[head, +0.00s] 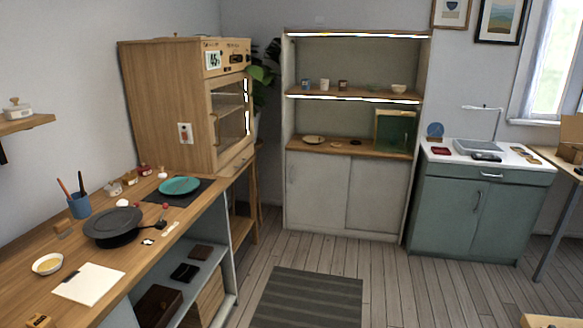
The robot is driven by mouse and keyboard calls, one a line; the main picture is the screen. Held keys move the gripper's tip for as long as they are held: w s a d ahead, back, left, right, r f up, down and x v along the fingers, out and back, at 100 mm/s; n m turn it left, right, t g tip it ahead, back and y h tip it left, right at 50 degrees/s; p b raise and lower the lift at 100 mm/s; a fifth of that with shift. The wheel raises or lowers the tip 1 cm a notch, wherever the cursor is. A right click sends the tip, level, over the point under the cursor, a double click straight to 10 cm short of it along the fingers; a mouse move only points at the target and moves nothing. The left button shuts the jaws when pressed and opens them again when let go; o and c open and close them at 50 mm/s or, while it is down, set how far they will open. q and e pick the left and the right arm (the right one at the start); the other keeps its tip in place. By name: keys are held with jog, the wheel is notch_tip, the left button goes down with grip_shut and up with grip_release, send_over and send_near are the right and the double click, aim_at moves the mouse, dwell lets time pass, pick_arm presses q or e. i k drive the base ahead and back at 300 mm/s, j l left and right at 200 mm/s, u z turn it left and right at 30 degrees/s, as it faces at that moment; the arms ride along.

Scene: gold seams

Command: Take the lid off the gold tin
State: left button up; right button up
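I cannot pick out a gold tin with a lid for certain. Several small containers stand at the back of the wooden workbench (195,235), among them a small red one (145,170), too small to make out clearly. A small yellowish object (40,321) sits at the bench's near left corner, cut by the frame edge; I cannot tell what it is. Neither of my grippers is in view.
The bench holds a white bowl (48,264), white sheet (89,283), dark round dish (112,228), blue cup with brushes (79,207) and teal plate (180,186). A wooden cabinet (165,110) stands behind.

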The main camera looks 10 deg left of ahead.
aim_at(129, 176)
jog(key=i+l+u, duration=0.15)
jog(key=i+u, duration=0.3)
jog(key=i+l+u, duration=0.35)
jog(key=i+u, duration=0.15)
jog(key=i+l+u, duration=0.9)
jog(key=l, duration=0.25)
jog(key=i+l+u, duration=0.1)
jog(key=l+u, duration=0.4)
jog(key=l, duration=0.15)
